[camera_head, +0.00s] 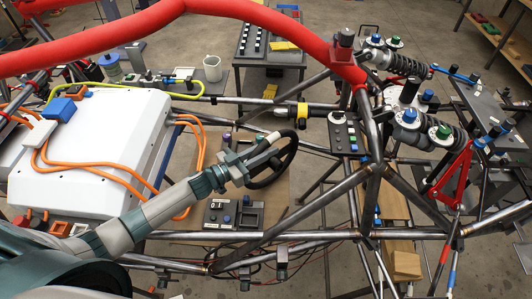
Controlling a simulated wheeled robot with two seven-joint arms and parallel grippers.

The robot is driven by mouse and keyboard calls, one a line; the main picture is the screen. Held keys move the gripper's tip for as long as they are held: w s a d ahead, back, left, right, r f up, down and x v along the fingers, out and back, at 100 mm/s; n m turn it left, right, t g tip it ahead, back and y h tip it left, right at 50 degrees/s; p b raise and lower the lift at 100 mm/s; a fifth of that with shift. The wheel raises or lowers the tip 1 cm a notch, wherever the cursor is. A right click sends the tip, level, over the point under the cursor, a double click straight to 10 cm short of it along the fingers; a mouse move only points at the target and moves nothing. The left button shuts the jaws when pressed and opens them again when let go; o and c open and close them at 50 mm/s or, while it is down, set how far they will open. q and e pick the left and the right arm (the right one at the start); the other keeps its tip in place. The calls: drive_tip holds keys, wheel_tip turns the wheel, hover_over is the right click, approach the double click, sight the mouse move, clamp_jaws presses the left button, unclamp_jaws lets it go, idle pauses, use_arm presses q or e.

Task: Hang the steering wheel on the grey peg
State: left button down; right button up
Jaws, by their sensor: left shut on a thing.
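The black steering wheel (292,153) is near the middle of the head view, inside the tube chassis. My left arm reaches in from the lower left, and my left gripper (267,147) is shut on the wheel's rim. The wheel is tilted, and the gripper covers part of it. I cannot clearly pick out the grey peg among the grey tubes and fittings. My right gripper is not in view.
A red padded tube (180,8) crosses the top. A white battery box (95,135) with orange cables fills the left. A dark panel (235,213) lies below the wheel, and a switch plate (344,133) stands to its right. Grey chassis tubes (300,215) surround the wheel closely.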

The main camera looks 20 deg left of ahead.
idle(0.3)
use_arm(q)
drive_tip(key=c, duration=1.5)
unclamp_jaws()
drive_tip(key=shift+c, duration=0.2)
drive_tip(key=shift+r, duration=0.1)
drive_tip(key=p+v, duration=0.2)
drive_tip(key=v, duration=1)
drive_tip(key=shift+r, duration=0.1)
